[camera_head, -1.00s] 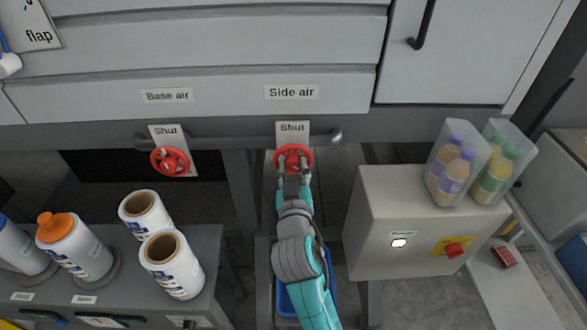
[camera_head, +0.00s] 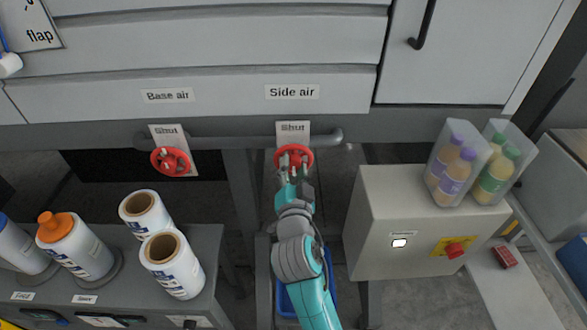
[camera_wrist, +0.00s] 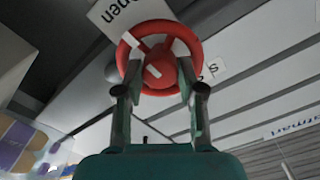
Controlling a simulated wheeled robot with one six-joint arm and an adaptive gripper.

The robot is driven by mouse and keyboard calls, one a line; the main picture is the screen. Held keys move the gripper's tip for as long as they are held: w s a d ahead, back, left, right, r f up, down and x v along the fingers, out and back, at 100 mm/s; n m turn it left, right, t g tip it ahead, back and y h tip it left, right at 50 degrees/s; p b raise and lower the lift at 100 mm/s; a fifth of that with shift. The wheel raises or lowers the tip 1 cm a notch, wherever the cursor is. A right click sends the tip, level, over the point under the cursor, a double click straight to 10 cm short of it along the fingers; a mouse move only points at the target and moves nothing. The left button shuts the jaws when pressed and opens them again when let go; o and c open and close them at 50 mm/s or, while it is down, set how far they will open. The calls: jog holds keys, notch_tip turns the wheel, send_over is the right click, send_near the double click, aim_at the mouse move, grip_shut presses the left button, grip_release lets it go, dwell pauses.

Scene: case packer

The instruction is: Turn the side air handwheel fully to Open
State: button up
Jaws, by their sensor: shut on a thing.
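The side air handwheel (camera_head: 304,153) is a red wheel on a panel plate marked "Shut" (camera_head: 293,129), under the "Side air" label (camera_head: 292,92). My gripper (camera_head: 294,162) reaches up to it from below and is shut on the wheel. In the wrist view the red wheel (camera_wrist: 160,72) has a white mark on its face, and my gripper's fingers (camera_wrist: 158,80) lie on either side of its lower part. Behind the wheel, a plate reading "Open" (camera_wrist: 117,15) is partly cut off.
A similar red base air handwheel (camera_head: 170,160) sits to the left. A grey pipe (camera_head: 225,141) runs between the two plates. A grey box (camera_head: 385,215) with a red button stands at right, bottles on top. White rolls (camera_head: 172,268) stand on the lower left bench.

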jog(key=shift+f+m, duration=0.1)
jog(key=shift+m, duration=0.4)
jog(key=o, duration=1.1)
jog(key=shift+o, duration=0.2)
jog(key=shift+s, duration=0.15)
jog(key=s, duration=1.1)
jog(key=shift+s, duration=0.4)
